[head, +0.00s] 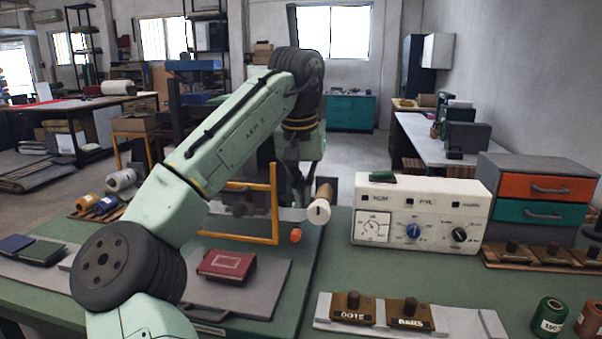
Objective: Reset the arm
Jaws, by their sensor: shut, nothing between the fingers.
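My mint-green arm rises from the lower left, bends at a dark joint near the top centre and comes down again. My gripper (301,196) is a dark shape at the arm's lower end, beside the right post of an orange frame (273,205). It is small and dark here, with its fingers pointing down. It is shut and I see nothing held in it. It is above the green worktable (335,275), close to a pale-ended roller (319,209) on its right.
A red book (227,265) lies on a grey board (270,290). A dark blue book (14,243) is at the left. A white control box (420,212) and a drawer cabinet (540,190) stand at the right. Brown stamp blocks (410,314) and thread spools (549,317) are in front.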

